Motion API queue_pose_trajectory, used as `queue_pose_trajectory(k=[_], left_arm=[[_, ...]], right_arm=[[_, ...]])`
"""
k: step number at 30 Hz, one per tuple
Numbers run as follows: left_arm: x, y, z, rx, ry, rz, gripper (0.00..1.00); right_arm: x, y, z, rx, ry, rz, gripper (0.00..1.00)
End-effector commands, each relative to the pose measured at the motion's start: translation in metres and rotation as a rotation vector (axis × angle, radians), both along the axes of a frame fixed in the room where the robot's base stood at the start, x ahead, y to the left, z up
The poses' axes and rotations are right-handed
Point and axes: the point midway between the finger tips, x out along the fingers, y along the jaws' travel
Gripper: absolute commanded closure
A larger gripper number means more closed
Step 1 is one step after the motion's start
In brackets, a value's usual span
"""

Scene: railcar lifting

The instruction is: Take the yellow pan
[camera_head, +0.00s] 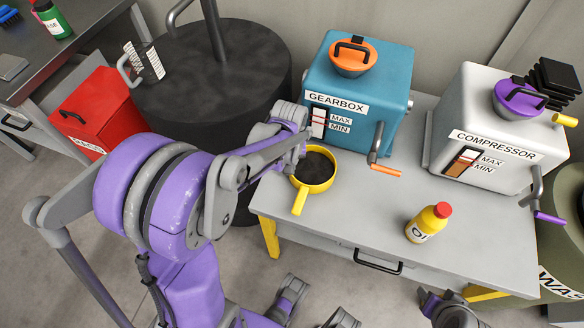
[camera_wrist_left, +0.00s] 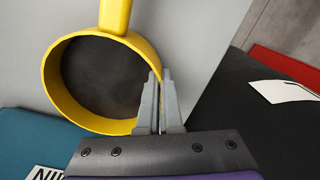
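The yellow pan (camera_head: 314,172) is at the left end of the grey table, close to the blue gearbox, with dark contents or a dark inside. Its handle (camera_head: 300,201) points toward the front of the table. My left gripper (camera_head: 300,152) is at the pan's left rim. In the left wrist view, the fingers of my left gripper (camera_wrist_left: 160,103) are close together with the yellow pan's rim (camera_wrist_left: 62,92) between them. I cannot tell whether the pan touches the table. Grey arm parts show at the bottom of the head view, but no right fingers can be made out.
The blue gearbox (camera_head: 360,88) and white compressor (camera_head: 492,128) stand on the table (camera_head: 350,213). A yellow oil bottle (camera_head: 428,222) stands near the front. A dark round drum (camera_head: 215,75) and a red box (camera_head: 100,112) are left. The table's middle is clear.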

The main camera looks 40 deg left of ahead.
Motion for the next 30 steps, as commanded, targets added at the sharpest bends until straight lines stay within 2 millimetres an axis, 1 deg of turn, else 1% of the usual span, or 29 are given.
queue_pose_trajectory(k=[2, 3, 5, 6, 9, 17, 20, 23, 30], left_arm=[[0.0, 0.0, 0.0, 0.0, 0.0, 0.0, 1.0], [0.0, 0.0, 0.0, 0.0, 0.0, 0.0, 0.96], [0.0, 0.0, 0.0, 0.0, 0.0, 0.0, 0.85], [0.0, 0.0, 0.0, 0.0, 0.0, 0.0, 0.78], [0.0, 0.0, 0.0, 0.0, 0.0, 0.0, 0.63], [0.0, 0.0, 0.0, 0.0, 0.0, 0.0, 0.63], [0.0, 0.0, 0.006, 0.0, 0.0, 0.0, 0.63], [0.0, 0.0, 0.02, 0.001, -0.001, 0.0, 0.63], [0.0, 0.0, 0.069, 0.0, 0.0, 0.0, 0.63]], right_arm=[[0.0, 0.0, 0.0, 0.0, 0.0, 0.0, 0.55], [0.0, 0.0, 0.0, 0.0, 0.0, 0.0, 0.55], [0.0, 0.0, 0.0, 0.0, 0.0, 0.0, 0.55], [0.0, 0.0, 0.0, 0.0, 0.0, 0.0, 0.55], [0.0, 0.0, 0.0, 0.0, 0.0, 0.0, 0.55], [0.0, 0.0, 0.0, 0.0, 0.0, 0.0, 0.55], [0.0, 0.0, 0.001, 0.0, 0.0, 0.0, 0.55], [0.0, 0.0, 0.005, 0.0, -0.001, 0.0, 0.55], [0.001, 0.0, 0.014, 0.0, -0.004, 0.0, 0.55]])
